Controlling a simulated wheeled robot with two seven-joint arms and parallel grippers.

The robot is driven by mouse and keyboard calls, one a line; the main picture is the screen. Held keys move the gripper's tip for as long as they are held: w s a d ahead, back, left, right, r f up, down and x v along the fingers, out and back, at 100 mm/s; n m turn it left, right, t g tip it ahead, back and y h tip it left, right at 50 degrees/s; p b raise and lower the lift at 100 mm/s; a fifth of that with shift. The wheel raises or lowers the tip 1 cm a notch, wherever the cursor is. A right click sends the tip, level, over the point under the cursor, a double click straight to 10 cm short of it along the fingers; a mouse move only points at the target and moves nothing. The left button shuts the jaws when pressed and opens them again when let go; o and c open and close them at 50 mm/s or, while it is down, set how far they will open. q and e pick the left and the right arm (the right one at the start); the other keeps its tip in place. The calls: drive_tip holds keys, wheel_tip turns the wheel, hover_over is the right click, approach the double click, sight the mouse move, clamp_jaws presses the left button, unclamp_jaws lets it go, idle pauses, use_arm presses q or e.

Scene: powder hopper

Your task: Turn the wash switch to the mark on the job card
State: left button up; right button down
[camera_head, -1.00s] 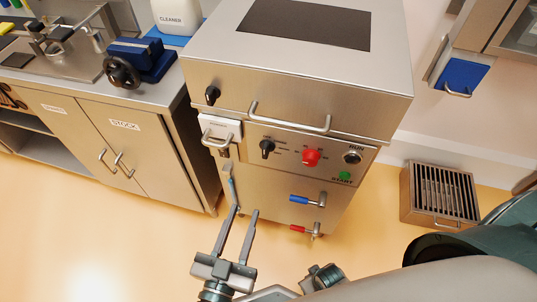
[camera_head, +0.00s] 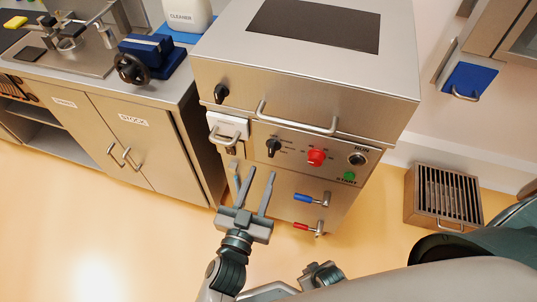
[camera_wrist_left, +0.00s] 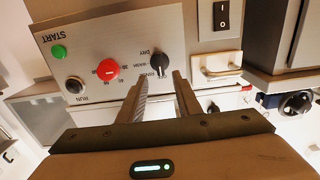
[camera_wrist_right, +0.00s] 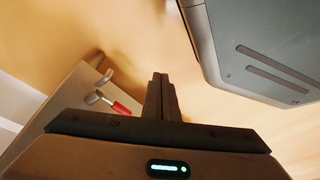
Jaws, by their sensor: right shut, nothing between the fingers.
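The black rotary switch (camera_head: 274,148) sits on the steel machine's front panel, left of a red knob (camera_head: 316,157). In the left wrist view the black switch (camera_wrist_left: 158,62) has printed marks beside it, including DRY and WASH; its exact setting is hard to read. My left gripper (camera_head: 257,175) is open and empty, just below the panel. In the left wrist view its fingers (camera_wrist_left: 160,82) frame the black switch from in front, apparently not touching it. My right gripper (camera_wrist_right: 160,78) is shut and empty, low beside the machine. I cannot make out a job card.
A green START button (camera_head: 349,176) and a RUN switch (camera_head: 357,159) are on the same panel. A blue-handled valve (camera_head: 303,198) and a red-handled valve (camera_head: 302,226) stick out below. A white handled box (camera_head: 228,125) protrudes left of the panel. A floor grate (camera_head: 443,198) stands right.

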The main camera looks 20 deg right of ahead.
sight(270, 153)
use_arm(q)
drive_tip(key=x, duration=0.7)
drive_tip(key=shift+w+d, duration=0.1)
clamp_jaws()
